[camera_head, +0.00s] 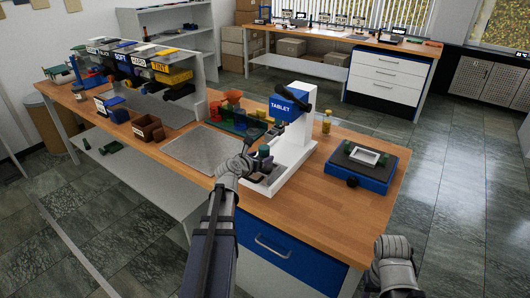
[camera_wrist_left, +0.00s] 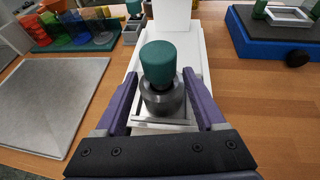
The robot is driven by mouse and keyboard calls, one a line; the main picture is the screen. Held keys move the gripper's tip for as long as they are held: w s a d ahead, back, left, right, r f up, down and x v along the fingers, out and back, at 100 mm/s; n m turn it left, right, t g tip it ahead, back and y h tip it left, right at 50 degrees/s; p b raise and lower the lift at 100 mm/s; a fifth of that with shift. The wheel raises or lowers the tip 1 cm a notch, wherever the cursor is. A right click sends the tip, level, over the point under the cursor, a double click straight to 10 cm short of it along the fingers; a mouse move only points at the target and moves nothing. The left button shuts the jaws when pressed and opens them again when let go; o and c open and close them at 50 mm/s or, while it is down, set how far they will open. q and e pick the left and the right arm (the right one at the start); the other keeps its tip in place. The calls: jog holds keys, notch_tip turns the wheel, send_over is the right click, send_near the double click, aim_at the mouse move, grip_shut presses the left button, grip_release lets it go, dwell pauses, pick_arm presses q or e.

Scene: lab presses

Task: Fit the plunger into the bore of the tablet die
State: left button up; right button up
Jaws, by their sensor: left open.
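The plunger's green knob (camera_wrist_left: 158,62) stands above the grey metal tablet die (camera_wrist_left: 162,100) on the white base of the tablet press (camera_head: 296,138). No bare shaft shows between knob and die. How deep the plunger sits in the bore is hidden. The green knob also shows in the head view (camera_head: 264,151). My left gripper (camera_wrist_left: 160,75) is open, one purple finger on each side of knob and die, with gaps visible to both. In the head view, its arm reaches in from the front. My right gripper is not seen; only part of that arm shows at bottom right.
A grey plate (camera_head: 202,148) lies left of the press. Coloured bins (camera_head: 235,117) stand behind it. A blue scale-like device (camera_head: 361,167) stands right of the press, and a small yellow bottle (camera_head: 327,122) behind. The wooden table front is clear.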

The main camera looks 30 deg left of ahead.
pick_arm(q)
jog(key=shift+v, duration=0.85)
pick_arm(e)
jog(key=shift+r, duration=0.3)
pick_arm(q)
jog(key=shift+w, duration=0.1)
